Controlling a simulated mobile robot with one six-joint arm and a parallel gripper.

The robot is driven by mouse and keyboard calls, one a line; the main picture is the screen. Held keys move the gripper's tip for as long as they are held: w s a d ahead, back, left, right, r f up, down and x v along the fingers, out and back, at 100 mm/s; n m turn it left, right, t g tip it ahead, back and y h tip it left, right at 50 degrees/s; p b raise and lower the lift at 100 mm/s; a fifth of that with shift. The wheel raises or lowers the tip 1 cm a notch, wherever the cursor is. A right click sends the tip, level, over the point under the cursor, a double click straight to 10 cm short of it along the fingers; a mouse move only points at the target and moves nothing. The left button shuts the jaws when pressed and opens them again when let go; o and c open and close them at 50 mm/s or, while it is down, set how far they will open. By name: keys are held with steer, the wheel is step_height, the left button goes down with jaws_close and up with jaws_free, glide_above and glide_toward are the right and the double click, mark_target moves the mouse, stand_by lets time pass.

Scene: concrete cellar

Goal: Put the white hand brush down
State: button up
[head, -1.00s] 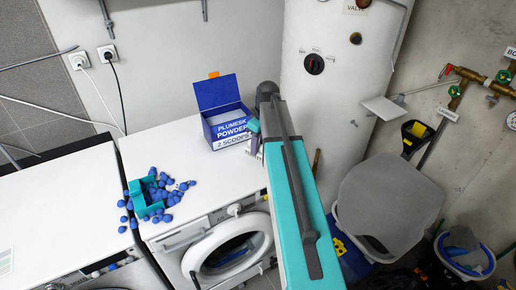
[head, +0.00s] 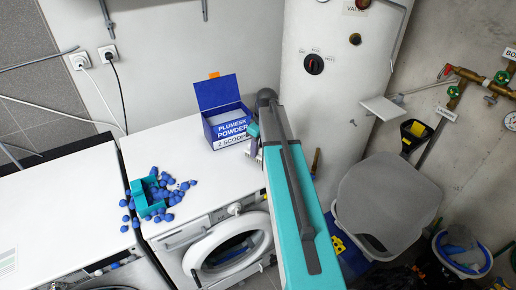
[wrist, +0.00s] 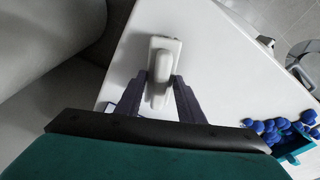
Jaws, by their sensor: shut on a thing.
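The white hand brush (wrist: 161,52) shows in the wrist view over the white top of a washing machine (wrist: 215,75). My gripper (wrist: 161,82) is shut on it, with one dark finger on each side. I cannot tell whether the brush touches the machine top.
A teal tray (head: 146,198) with several blue balls in and around it sits at the machine top's front left. A white boiler (head: 325,80) rises behind.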

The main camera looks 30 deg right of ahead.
steer(key=shift+f, duration=0.35)
steer(key=shift+f, duration=0.2)
steer(key=o, duration=0.9)
steer(key=shift+r, duration=0.1)
steer(key=shift+s+d+r+b, duration=0.15)
steer(key=shift+s+r+b, duration=0.25)
steer(key=shift+r, duration=1.6)
steer(key=shift+s+d+r+b, duration=0.15)
steer(key=shift+r+b, duration=0.4)
steer(key=shift+r, duration=1.5)
steer(key=shift+s+d+r+b, duration=0.1)
steer(key=shift+s+r+b, duration=0.3)
steer(key=shift+r, duration=1.6)
steer(key=shift+w, duration=0.1)
